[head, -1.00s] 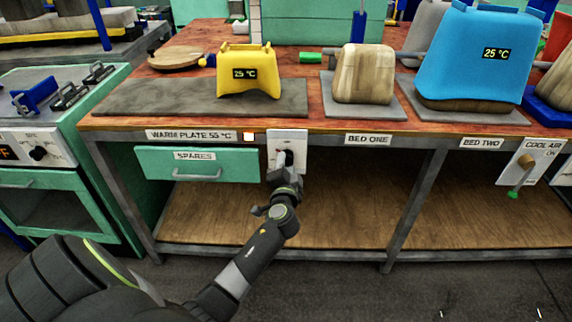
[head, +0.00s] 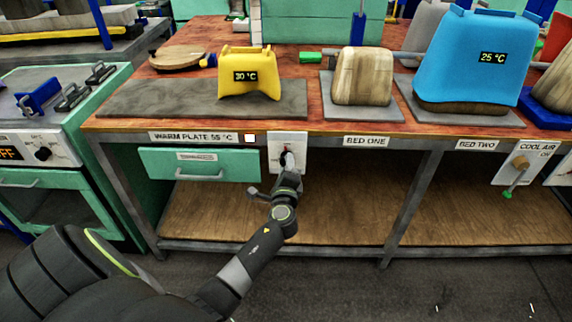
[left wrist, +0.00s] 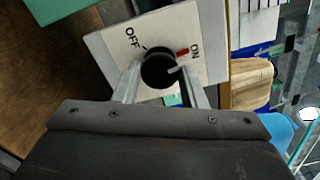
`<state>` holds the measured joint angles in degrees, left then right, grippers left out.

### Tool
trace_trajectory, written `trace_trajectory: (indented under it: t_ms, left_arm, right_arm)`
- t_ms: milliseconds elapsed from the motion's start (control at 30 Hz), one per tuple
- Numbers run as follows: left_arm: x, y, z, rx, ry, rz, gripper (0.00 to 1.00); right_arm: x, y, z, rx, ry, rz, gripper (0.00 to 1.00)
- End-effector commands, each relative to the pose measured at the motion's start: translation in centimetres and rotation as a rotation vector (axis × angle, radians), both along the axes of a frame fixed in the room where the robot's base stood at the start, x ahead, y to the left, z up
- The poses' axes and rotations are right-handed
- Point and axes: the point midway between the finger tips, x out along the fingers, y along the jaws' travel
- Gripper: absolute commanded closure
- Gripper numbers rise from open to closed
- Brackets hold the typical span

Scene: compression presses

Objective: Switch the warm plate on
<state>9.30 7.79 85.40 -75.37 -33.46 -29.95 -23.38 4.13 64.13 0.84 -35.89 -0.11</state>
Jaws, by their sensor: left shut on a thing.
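The warm plate (head: 140,98) is a dark grey slab at the left of the bench, labelled "WARM PLATE 55 °C". A yellow block (head: 262,88) on it reads 30 °C. A small square lamp (head: 250,138) beside the label looks white with a red rim. The switch panel (head: 290,140) is on the bench front. The left wrist view shows its black knob (left wrist: 155,60) between OFF and ON marks, with a pale line toward the ON side. My left gripper (left wrist: 162,80) is shut on the knob, one finger on each side. My right gripper is out of view.
A green SPARES drawer (head: 200,164) is left of the switch, under the bench top. A COOL AIR panel (head: 522,164) with a handle is at the far right. The lower shelf (head: 345,215) is bare. A green oven (head: 60,190) stands at left.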

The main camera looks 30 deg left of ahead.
Motion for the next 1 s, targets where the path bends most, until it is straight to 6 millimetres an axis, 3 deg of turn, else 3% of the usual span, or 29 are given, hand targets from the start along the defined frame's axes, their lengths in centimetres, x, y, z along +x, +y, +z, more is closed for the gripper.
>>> trace_trajectory:
  t_ms: [300, 867, 900, 1000]
  left_arm:
    - [0.1, -0.1, 0.1, 0.109, 0.067, -0.002, 0.85]
    - [0.0, -0.1, 0.0, 0.134, 0.083, -0.002, 0.85]
    - [0.0, -0.1, 0.0, 0.134, 0.083, -0.002, 0.59]
    - [0.0, -0.1, 0.0, 0.134, 0.082, -0.001, 0.46]
  right_arm:
    - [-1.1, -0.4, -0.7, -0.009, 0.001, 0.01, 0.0]
    - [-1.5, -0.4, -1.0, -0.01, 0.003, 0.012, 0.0]
    - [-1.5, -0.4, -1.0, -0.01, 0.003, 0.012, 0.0]
    - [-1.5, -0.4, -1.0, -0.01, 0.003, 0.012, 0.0]
